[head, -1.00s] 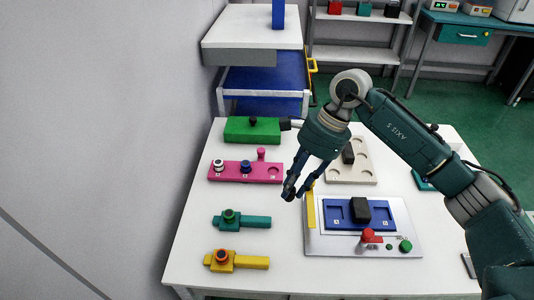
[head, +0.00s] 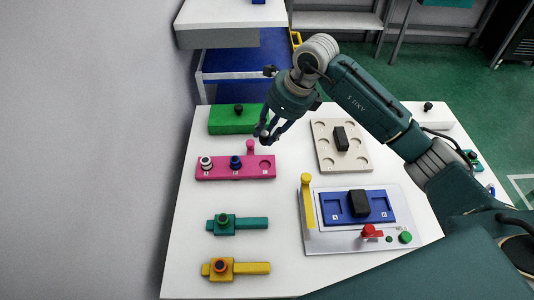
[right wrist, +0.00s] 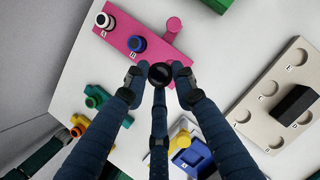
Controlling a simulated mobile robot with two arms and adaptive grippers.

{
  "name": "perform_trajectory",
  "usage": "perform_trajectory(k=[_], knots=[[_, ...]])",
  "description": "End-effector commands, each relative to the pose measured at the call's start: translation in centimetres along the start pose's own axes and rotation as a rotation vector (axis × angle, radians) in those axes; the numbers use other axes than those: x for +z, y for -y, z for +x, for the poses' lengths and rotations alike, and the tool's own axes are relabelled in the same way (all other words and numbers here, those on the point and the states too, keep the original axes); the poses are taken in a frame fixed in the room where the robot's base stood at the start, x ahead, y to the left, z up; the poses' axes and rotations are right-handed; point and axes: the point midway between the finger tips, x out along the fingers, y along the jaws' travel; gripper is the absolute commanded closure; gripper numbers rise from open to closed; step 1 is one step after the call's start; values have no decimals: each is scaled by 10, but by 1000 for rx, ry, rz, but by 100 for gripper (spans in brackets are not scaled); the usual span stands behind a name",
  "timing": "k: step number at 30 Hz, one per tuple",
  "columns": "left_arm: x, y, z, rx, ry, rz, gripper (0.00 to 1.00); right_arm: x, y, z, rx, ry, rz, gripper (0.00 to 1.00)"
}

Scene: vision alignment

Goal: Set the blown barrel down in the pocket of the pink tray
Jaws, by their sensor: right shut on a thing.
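My right gripper (head: 267,133) is shut on a small dark barrel (right wrist: 160,74), seen between its fingertips in the right wrist view. The gripper is over the back right of the pink tray (head: 220,171), apparently above it; the height gap is hard to judge. The tray holds a white-and-black barrel (head: 206,163) and a blue barrel (head: 236,162). Its right-hand pocket (head: 265,166) looks empty in the head view and is largely covered by fingers in the right wrist view. A pink knob (head: 250,146) stands at its back edge.
A green block (head: 222,120) lies behind the tray. Teal (head: 247,223) and yellow (head: 254,268) holders lie in front. A beige plate (head: 323,150) and a grey panel (head: 318,241) with a blue two-pocket block (head: 383,204) are to the right.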

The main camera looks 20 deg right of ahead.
Motion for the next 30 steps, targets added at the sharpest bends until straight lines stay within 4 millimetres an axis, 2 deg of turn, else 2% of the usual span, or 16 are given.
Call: perform_trajectory(k=[3, 7, 14, 21, 30], knots=[[-2, -2, -10, 3, -2, 0, 100, -12, -2, 28, 6, -3, 2, 100], [-5, -4, -14, 5, -6, 1, 100, -20, -1, 49, 3, -2, 0, 100], [-9, -4, -16, 5, -13, 2, 100, -26, 0, 65, 2, 0, -1, 100], [-10, -4, -24, 5, -13, 2, 100, -39, -1, 96, 3, 0, 1, 100], [-10, -3, -22, 4, -13, 1, 100, -40, 0, 101, 0, 1, -2, 100]])
